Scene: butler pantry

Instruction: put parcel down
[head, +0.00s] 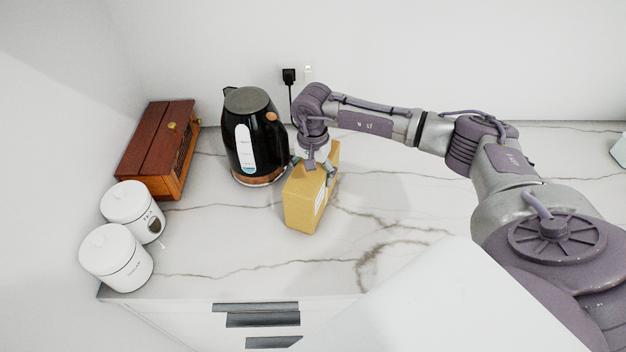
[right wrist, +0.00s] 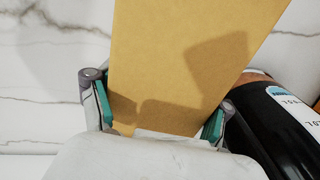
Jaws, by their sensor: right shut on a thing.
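The parcel (head: 300,203) is a yellow-brown cardboard box with a white label on one side. In the head view it stands upright at the counter, in front of the kettle; I cannot tell whether its base touches the marble. My right gripper (head: 314,168) reaches it from above and is shut on its upper part. In the right wrist view the parcel (right wrist: 190,60) lies between the two teal-padded fingers (right wrist: 160,122). My left gripper is not in view.
A black kettle (head: 268,145) stands close behind and left of the parcel, and shows beside the right finger in the wrist view (right wrist: 265,120). A wooden box (head: 150,140) and two white canisters (head: 118,262) stand at left. The marble counter (head: 400,215) is clear right of the parcel.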

